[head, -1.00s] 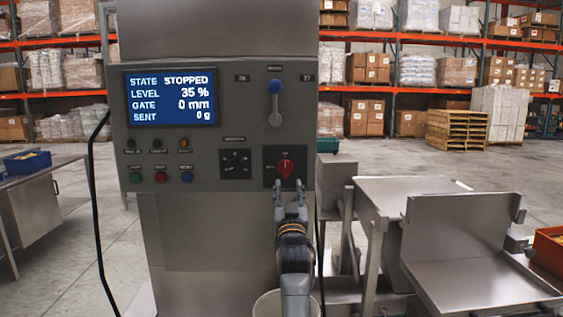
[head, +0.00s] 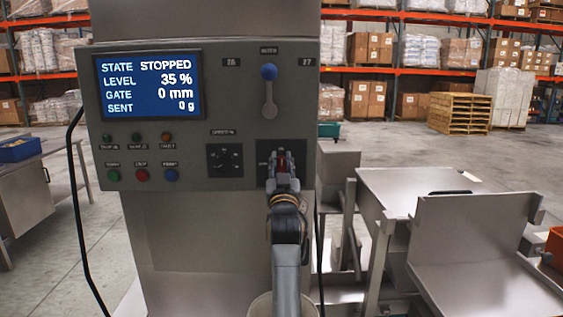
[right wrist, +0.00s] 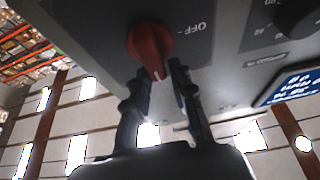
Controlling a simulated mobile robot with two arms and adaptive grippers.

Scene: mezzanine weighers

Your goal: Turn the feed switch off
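The red rotary switch (head: 284,162) sits on a dark square plate at the lower right of the grey control panel. In the head view my right gripper (head: 282,174) covers most of it. In the right wrist view the red knob (right wrist: 150,46) shows close up, with the word OFF on the panel to its right. The knob's grip points down in that picture, not toward OFF. My right gripper's fingers (right wrist: 159,72) are apart, one on each side of the grip's end. I cannot tell whether they touch it. My left gripper is not in view.
The screen (head: 150,86) reads STATE STOPPED, LEVEL 35 %, GATE 0 mm. A blue-knobbed lever (head: 269,92) is above the switch, and a black dial (head: 225,160) is left of it. Steel chutes (head: 480,245) stand at right. A black cable (head: 76,215) hangs at left.

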